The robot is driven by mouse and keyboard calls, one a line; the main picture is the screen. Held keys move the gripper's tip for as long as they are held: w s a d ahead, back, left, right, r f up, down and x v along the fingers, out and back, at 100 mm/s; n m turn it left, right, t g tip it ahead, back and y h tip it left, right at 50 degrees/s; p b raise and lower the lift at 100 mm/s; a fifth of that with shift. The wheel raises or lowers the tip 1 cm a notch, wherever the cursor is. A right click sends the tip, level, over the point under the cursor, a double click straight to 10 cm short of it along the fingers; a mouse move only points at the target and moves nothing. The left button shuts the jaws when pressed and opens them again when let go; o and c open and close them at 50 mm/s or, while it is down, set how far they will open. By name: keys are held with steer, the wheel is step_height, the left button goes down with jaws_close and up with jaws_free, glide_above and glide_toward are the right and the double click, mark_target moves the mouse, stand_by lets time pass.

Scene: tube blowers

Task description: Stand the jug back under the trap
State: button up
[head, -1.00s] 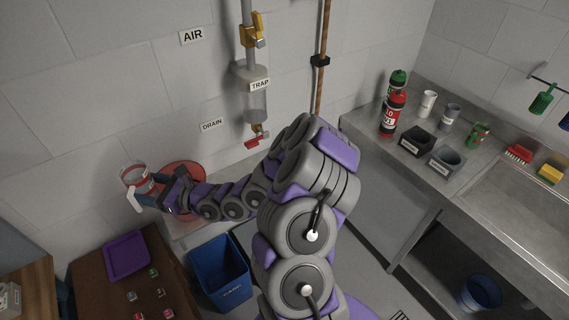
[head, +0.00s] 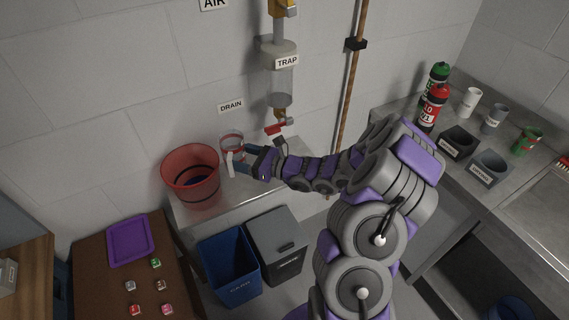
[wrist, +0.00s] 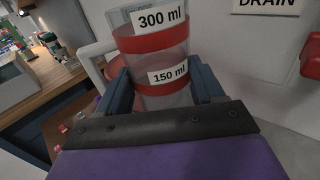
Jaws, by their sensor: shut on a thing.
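The clear jug (head: 232,146) with red bands and a white handle is held in my gripper (head: 248,163) at the left end of my arm. In the wrist view the jug (wrist: 160,60) stands roughly upright between the two blue fingers, with 300 ml and 150 ml labels. My gripper (wrist: 166,92) is shut on it. The trap (head: 280,85) is a clear bowl on the wall pipe, with a red-handled valve (head: 276,129) below it. The jug is left of and below that valve. Whether the jug's base touches the ledge (head: 205,217) cannot be told.
A red bucket (head: 190,178) stands on the ledge just left of the jug. A blue bin (head: 228,262) and a grey bin (head: 277,246) stand in front. A brown table with a purple tray (head: 131,241) is at left. The right counter holds bottles and cups.

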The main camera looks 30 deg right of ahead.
steer(key=s+d+f+m+t+h+p, duration=0.2)
steer(key=s+d+f+m+t+h, duration=0.3)
steer(key=d+f, duration=0.65)
steer(key=w+d, duration=0.2)
steer(key=w, duration=0.2)
steer(key=w+d+n+g+b, duration=0.1)
steer(key=w+d, duration=0.1)
steer(key=w, duration=0.2)
steer(key=w+d+g+b, duration=0.1)
steer(key=w+d, duration=0.1)
steer(key=w, duration=0.2)
steer(key=shift+w+d+f+n+y, duration=0.15)
steer(key=shift+d+n+y, duration=0.15)
steer(key=shift+d, duration=0.1)
steer(key=shift+w+d+b, duration=0.1)
steer(key=shift+w+b, duration=0.2)
steer(key=shift+w, duration=0.05)
steer(key=shift+w+f, duration=0.15)
steer(key=shift+f, duration=0.05)
step_height(320, 180, down, 3)
steer(key=shift+f+b, duration=0.1)
steer(key=shift+b, duration=0.35)
steer(key=o, duration=1.3)
steer(key=shift+c, duration=0.2)
